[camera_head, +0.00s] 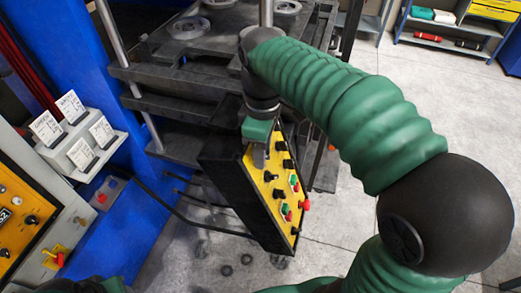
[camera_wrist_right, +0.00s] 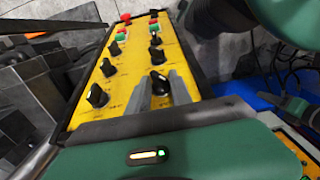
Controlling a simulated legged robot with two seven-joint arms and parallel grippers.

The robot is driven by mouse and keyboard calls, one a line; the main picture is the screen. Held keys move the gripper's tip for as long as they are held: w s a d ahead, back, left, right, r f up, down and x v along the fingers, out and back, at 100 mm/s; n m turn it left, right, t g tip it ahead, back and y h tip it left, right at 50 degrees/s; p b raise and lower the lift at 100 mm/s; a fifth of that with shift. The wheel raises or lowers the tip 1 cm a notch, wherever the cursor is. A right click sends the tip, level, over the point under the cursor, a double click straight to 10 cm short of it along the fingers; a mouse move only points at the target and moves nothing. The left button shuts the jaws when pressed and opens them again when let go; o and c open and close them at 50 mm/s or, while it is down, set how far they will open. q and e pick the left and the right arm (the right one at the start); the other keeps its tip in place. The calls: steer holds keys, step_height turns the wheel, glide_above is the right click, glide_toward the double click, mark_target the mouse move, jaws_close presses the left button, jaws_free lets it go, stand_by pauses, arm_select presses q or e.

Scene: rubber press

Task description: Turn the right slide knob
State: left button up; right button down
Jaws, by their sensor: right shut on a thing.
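The yellow control panel (camera_head: 272,185) on a black pendant box carries several black rotary knobs, plus green and red buttons. My right gripper (camera_head: 259,158) reaches down to the panel's upper end in the head view. In the right wrist view my right gripper (camera_wrist_right: 163,90) has its two grey fingers on either side of a black knob (camera_wrist_right: 159,84) with a white mark, and it is shut on that knob. Two other black knobs, the left one (camera_wrist_right: 97,96) and one above it (camera_wrist_right: 107,68), are beside it. The knob labels are too small to read. My left gripper is not in view.
The dark press (camera_head: 180,75) stands behind the panel. A red button (camera_head: 304,205) sticks out from the panel's right side. A second yellow panel (camera_head: 20,215) and a white shelf with cards (camera_head: 85,145) are at left. Grey floor at right is clear.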

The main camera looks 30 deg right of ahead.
steer(key=shift+r, duration=0.1)
stand_by(0.4)
steer(key=c, duration=1.5)
jaws_free()
steer(key=shift+s+d, duration=0.15)
step_height(320, 180, up, 17)
steer(key=p, duration=0.1)
